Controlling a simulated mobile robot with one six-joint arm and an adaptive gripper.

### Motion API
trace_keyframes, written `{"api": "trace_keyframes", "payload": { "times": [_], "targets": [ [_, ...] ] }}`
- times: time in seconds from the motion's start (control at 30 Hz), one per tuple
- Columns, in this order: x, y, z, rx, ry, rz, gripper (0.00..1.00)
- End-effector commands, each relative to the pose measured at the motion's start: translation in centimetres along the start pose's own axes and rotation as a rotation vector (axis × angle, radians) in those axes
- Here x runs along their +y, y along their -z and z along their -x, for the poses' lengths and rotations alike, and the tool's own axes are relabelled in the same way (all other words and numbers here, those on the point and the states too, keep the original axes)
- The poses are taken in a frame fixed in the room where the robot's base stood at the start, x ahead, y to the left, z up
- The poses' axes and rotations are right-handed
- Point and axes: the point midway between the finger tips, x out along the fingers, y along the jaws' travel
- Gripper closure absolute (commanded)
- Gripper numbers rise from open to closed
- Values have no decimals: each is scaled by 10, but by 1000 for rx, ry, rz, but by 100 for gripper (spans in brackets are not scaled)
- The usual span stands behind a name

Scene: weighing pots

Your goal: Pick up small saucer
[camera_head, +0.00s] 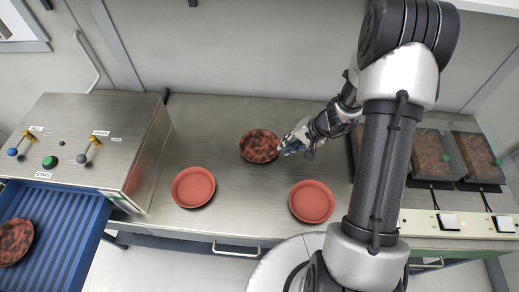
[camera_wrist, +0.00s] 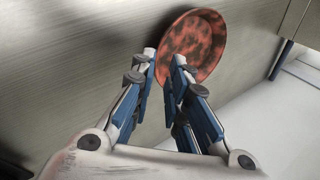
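A mottled red and dark saucer (camera_head: 258,146) lies on the steel worktop, near its middle. My gripper (camera_head: 284,150) is at the saucer's right edge in the head view. In the wrist view, the same saucer (camera_wrist: 200,42) is just beyond my fingertips. My gripper (camera_wrist: 164,58) is open there, with a gap between its two blue and grey fingers. The near rim appears between or just past the tips; I cannot tell if they touch it. Two plain red saucers, one left (camera_head: 193,187) and one right (camera_head: 312,201), lie nearer the front edge.
A steel machine (camera_head: 100,130) with levers and a green button stands at left. Its blue ribbed tray (camera_head: 60,250) holds another mottled saucer (camera_head: 14,241). Clear-sided bins of brown material (camera_head: 432,152) stand at right behind my arm. The worktop between the saucers is clear.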

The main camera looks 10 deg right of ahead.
Motion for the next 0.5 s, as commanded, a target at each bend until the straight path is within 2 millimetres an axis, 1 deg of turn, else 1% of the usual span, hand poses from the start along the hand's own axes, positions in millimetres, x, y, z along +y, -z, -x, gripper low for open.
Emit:
{"api": "trace_keyframes", "payload": {
  "times": [0.03,0.17,0.4,0.5],
  "targets": [
    [0,0,-5,-1,-1,1,85],
    [0,-1,-11,0,-1,-1,85],
    [1,-5,-47,-2,-1,1,85],
    [0,-5,-57,-1,-1,0,85]
  ]
}}
